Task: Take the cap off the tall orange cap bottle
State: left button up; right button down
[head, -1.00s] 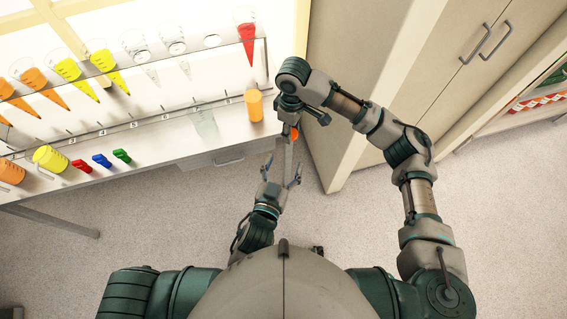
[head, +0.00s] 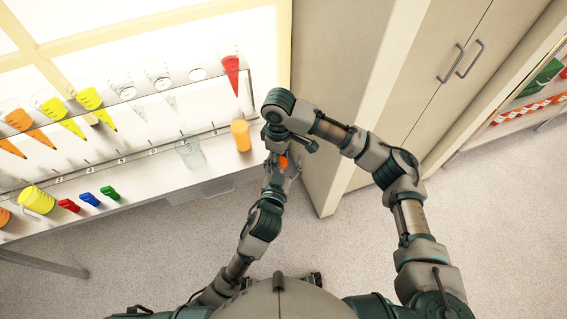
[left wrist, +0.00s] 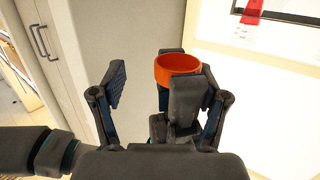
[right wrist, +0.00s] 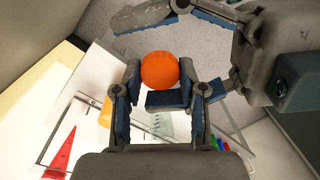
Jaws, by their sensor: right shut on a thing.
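My right gripper (head: 278,150) is shut on an orange cap (head: 283,161), high in front of me. In the right wrist view the cap (right wrist: 160,70) is a round orange piece between the two fingers (right wrist: 158,85). In the left wrist view the cap (left wrist: 178,66) looks like a ring with its hollow side showing.
A white shelf (head: 130,172) at left bears an orange cylinder (head: 241,136), a clear beaker (head: 190,153), a yellow beaker (head: 37,200) and red, blue and green pieces. Cone-shaped samples hang in a rack above. A beige cabinet (head: 425,80) stands close at right.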

pick_arm(q)
jog(key=shift+c, duration=0.5)
jog(key=shift+s+d, duration=0.1)
jog(key=shift+d, duration=0.15)
jog(key=c, duration=1.1)
jog(key=shift+o, duration=0.6)
jog(key=o, duration=1.1)
jog(key=shift+a+f, duration=0.15)
